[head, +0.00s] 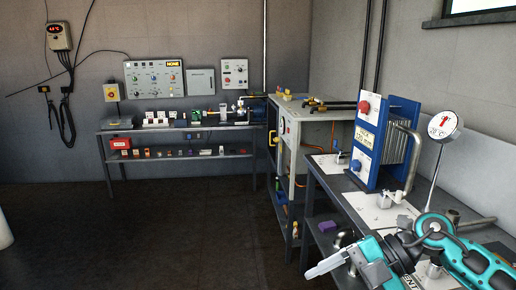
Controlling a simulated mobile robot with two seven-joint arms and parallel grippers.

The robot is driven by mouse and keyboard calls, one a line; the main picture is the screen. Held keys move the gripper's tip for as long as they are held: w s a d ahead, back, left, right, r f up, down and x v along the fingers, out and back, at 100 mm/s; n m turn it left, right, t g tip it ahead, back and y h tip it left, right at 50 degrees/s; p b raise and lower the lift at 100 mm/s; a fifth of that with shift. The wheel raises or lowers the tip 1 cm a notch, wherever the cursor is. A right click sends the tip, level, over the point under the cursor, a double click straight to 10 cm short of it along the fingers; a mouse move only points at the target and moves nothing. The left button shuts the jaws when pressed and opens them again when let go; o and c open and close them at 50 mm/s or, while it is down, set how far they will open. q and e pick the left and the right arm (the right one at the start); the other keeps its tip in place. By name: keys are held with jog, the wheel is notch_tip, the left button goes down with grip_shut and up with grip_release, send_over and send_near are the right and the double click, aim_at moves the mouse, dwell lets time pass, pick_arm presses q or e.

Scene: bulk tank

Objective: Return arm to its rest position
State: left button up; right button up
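My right arm (437,243), teal and dark grey, comes in from the lower right corner. It is bent, with its forearm over the front of the right-hand bench. My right gripper (322,265) points left at the bottom of the view, by the bench's front edge. A pale finger shows from the side; I see nothing clearly held, and the gap between fingers cannot be made out. My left arm and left gripper are not in view.
On the right bench (362,208) stand a blue plate unit (391,135) and a round dial gauge (445,126) on a stem, close to my arm. A grey cabinet (303,155) and a back bench (180,127) stand farther off. The dark floor (180,230) is clear.

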jog(key=a+r+m+t+y, duration=0.2)
jog(key=a+m+t+y, duration=0.3)
jog(key=a+t+y, duration=0.2)
jog(key=d+f+m+t+h, duration=0.8)
jog(key=f+m+t+h, duration=0.3)
jog(key=m, duration=0.6)
jog(key=s+d+f+m+g+h, duration=0.2)
jog(key=s+f+g+h, duration=0.3)
jog(key=s+f, duration=0.6)
notch_tip(320, 180, down, 4)
jog(key=shift+s+d+r+m+g, duration=0.15)
jog(key=shift+d+m+g, duration=0.15)
jog(key=shift+m+g, duration=0.5)
